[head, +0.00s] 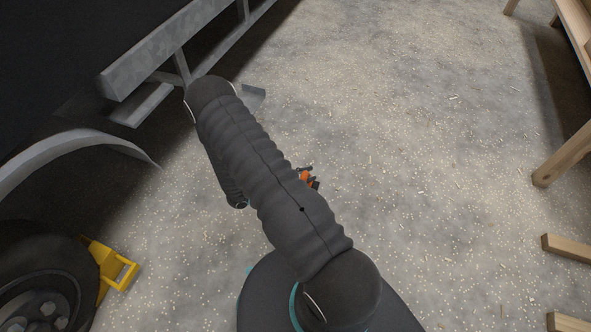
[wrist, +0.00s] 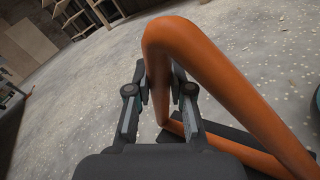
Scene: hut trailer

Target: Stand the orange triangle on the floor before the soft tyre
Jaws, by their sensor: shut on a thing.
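The orange triangle (wrist: 225,80) fills much of the wrist view, a frame of round orange bar with a dark foot (wrist: 232,138) under it. My gripper (wrist: 160,100) is shut on one bar of it, with a finger on each side. In the head view only a small orange piece of the triangle (head: 305,176) shows past my arm, which hides the rest and most of the gripper. A black tyre (head: 40,275) stands at the lower left under a grey mudguard. I cannot tell from the picture whether it is soft, nor whether the triangle touches the floor.
A yellow wheel chock (head: 112,268) sits against the tyre's right side. The trailer's grey metal frame (head: 165,50) runs along the upper left. A wooden bench (head: 570,150) and timber pieces (head: 568,250) stand at the right. The speckled concrete floor (head: 420,150) between is clear.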

